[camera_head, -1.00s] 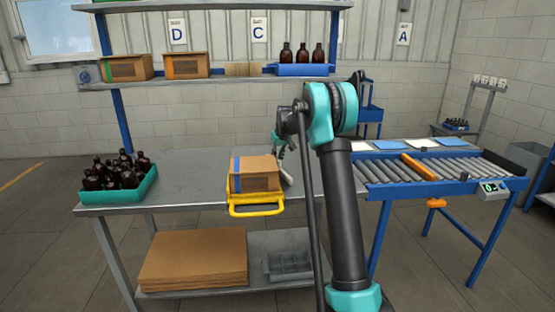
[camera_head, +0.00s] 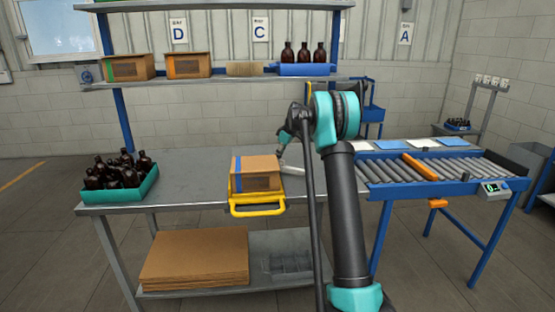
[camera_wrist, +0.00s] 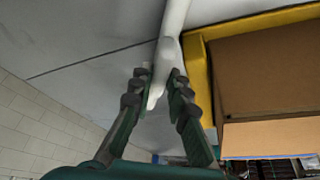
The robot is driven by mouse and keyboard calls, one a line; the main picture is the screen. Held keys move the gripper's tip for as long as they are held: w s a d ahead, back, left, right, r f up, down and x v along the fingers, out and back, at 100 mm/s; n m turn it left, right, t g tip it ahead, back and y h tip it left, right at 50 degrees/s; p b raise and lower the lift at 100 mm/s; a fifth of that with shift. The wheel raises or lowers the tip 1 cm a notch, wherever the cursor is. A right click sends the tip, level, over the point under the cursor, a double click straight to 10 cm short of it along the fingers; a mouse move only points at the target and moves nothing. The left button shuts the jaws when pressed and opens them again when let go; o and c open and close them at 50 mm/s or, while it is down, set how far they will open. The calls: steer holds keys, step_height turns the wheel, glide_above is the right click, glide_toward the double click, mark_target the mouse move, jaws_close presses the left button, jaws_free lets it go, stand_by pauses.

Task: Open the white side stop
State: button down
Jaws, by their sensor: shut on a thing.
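The white side stop (camera_head: 294,171) is a slim pale bar on the grey bench, just right of the cardboard box (camera_head: 262,183) in the yellow holder (camera_head: 258,210). In the wrist view the stop (camera_wrist: 174,18) runs down from the top edge, and its free end lies between my fingers. My gripper (camera_wrist: 158,88) is shut on the stop near that end. The yellow holder's rim (camera_wrist: 198,75) and the box (camera_wrist: 265,80) are at the right there. In the head view my gripper (camera_head: 284,141) is small and partly hidden by my arm.
A green crate of amber bottles (camera_head: 120,194) stands at the bench's left end. A roller conveyor (camera_head: 420,168) with an orange bar (camera_head: 419,167) lies to the right. A shelf (camera_head: 215,79) with boxes and bottles is above. The bench (camera_head: 200,170) between crate and holder is clear.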

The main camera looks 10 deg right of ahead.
mark_target(283, 160)
stand_by(0.3)
steer(key=c, duration=1.5)
jaws_free()
steer(key=shift+o, duration=0.2)
steer(key=shift+v, duration=4.05)
steer(key=shift+c, duration=0.6)
